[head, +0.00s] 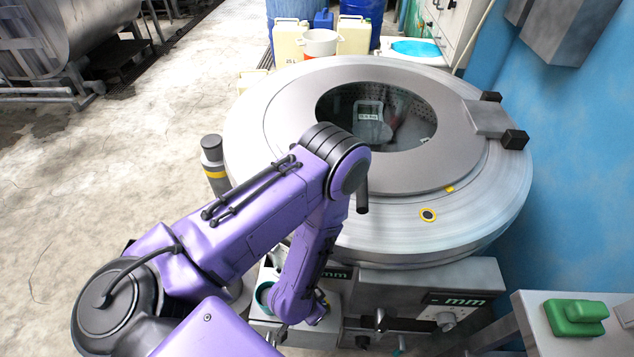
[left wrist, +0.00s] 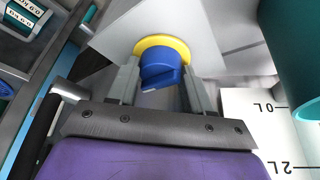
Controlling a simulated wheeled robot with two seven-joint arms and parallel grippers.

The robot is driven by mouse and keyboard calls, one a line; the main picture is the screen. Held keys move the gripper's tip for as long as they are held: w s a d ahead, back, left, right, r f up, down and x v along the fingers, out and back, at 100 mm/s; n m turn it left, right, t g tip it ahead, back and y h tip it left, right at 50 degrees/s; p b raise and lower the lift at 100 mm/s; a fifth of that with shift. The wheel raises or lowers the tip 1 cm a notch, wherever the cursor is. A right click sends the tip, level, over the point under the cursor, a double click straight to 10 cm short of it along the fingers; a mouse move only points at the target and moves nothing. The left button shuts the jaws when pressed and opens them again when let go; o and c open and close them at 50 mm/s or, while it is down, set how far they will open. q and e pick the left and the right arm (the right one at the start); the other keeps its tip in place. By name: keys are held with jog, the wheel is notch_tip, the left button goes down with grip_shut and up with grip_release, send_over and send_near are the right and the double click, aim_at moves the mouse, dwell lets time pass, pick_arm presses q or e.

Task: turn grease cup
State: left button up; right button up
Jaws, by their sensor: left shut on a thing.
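The grease cup (left wrist: 161,66) shows in the left wrist view as a blue ribbed cap on a yellow ring, against a pale metal face. My left gripper (left wrist: 160,80) is shut on the cap, with one grey finger on each side of it. In the head view my purple left arm reaches down in front of the drum machine (head: 480,215), and its wrist is low beside the front panel. The cup and fingertips are hidden there. My right gripper is in neither view.
A teal container (left wrist: 295,45) and a white scale panel (left wrist: 255,125) are close on the right of the gripper. A dial readout (left wrist: 25,12) is at upper left. Open floor lies left.

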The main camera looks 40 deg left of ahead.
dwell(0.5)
pick_arm(q)
jog(key=o, duration=1)
jog(key=p+v, duration=0.2)
jog(key=v, duration=0.8)
jog(key=shift+s+r, duration=0.1)
jog(key=shift+r, duration=0.2)
